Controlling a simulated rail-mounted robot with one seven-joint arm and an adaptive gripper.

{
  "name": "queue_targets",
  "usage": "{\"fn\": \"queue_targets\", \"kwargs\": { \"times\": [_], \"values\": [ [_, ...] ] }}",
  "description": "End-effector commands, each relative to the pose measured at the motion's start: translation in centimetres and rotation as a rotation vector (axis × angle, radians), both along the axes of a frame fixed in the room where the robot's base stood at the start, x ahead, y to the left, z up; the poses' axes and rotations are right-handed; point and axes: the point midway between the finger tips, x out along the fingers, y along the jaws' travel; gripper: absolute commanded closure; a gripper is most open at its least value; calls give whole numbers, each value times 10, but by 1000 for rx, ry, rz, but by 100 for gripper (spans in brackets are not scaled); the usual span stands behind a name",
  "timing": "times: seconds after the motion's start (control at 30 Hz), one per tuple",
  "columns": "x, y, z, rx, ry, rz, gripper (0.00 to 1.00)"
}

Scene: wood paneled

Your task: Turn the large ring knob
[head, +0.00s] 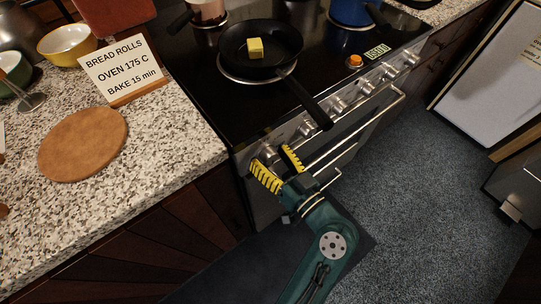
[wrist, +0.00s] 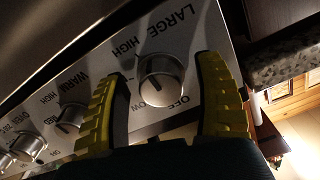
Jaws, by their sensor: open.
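The large ring knob (wrist: 160,82) is a round silver knob on the steel control panel, with "LARGE" printed beside it and HIGH, LOW and OFF marks around it. My gripper (wrist: 160,68) is open, with one yellow ribbed finger on each side of the knob; a gap shows on both sides and I see no clear contact. I cannot clearly read which mark the knob points to. In the head view my gripper (head: 272,161) is at the left end of the stove front, and its fingers mostly hide this knob.
Other knobs line the panel, including the warm knob (wrist: 70,114). A frying pan (head: 260,50) with butter (head: 255,47) stands on the cooktop, its handle (head: 309,103) jutting over the front edge near my gripper. An oven handle (head: 350,135) runs below. The granite counter (head: 170,150) is left.

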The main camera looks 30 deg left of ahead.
Motion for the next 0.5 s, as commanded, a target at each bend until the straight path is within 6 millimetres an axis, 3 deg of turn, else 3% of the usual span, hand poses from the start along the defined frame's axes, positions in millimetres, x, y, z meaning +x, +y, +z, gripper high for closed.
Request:
{"fn": "queue_targets", "kwargs": {
  "times": [0.07,0.4,0.5],
  "values": [
    [0,0,0,0,0,0,30],
    [0,-1,0,0,0,0,95],
    [0,0,0,0,1,0,96]
  ]
}}
